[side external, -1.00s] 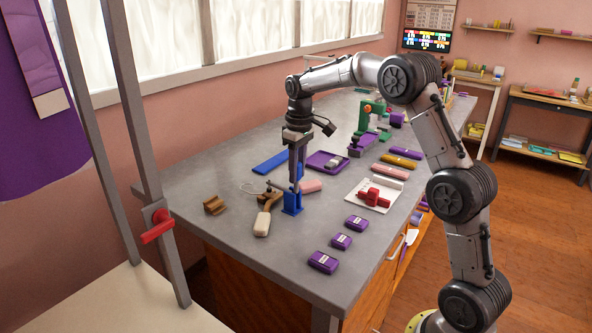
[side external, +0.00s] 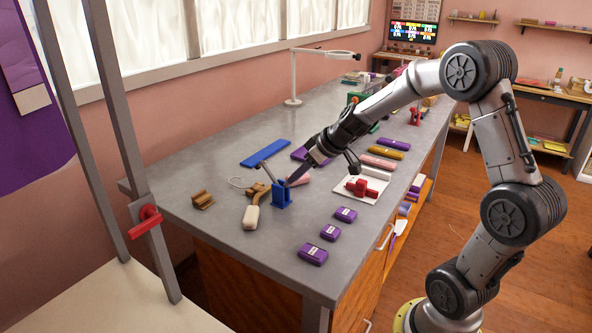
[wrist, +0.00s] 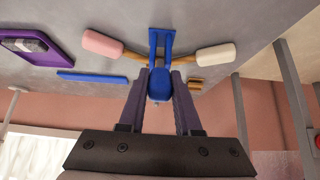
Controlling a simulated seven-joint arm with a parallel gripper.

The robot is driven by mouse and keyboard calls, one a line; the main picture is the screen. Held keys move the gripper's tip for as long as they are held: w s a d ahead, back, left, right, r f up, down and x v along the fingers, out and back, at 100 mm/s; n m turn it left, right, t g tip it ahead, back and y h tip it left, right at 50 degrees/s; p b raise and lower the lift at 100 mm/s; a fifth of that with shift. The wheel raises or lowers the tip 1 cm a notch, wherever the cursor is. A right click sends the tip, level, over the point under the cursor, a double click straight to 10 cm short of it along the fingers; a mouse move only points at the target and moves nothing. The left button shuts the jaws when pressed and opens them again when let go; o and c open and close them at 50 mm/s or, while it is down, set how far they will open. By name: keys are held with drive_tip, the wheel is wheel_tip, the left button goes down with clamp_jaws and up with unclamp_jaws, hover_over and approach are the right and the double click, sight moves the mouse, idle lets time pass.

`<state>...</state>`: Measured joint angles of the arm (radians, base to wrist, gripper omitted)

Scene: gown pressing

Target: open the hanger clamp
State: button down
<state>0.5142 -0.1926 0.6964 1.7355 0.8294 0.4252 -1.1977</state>
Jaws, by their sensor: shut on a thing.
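The blue hanger clamp (side external: 282,195) stands on the grey workbench (side external: 215,172). A wooden hanger with a cream pad (side external: 251,217) and a pink pad (wrist: 103,43) runs through the clamp; the cream pad also shows in the wrist view (wrist: 216,55). My gripper (side external: 291,182) reaches down to the clamp at a slant from the upper right. In the wrist view its two fingers (wrist: 160,86) are shut on the clamp's blue handle (wrist: 160,84), one on each side. The clamp's jaw is too small to read in either view.
A blue strip (side external: 266,152) and a brown wooden block (side external: 202,200) lie near the clamp. A red item on a white sheet (side external: 361,188) and several purple cases (side external: 313,254) lie to the right. A metal frame with a red handle (side external: 146,221) stands at the left.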

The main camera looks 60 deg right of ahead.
drive_tip(key=shift+s+f+t, duration=0.5)
drive_tip(key=shift+f+t, duration=0.05)
drive_tip(key=shift+t, duration=0.55)
drive_tip(key=shift+s+f+t, duration=0.45)
drive_tip(key=shift+f+t, duration=0.05)
drive_tip(key=shift+t, duration=0.6)
drive_tip(key=shift+f, duration=0.15)
drive_tip(key=c, duration=0.6)
unclamp_jaws()
drive_tip(key=v, duration=1.4)
drive_tip(key=shift+f, duration=0.1)
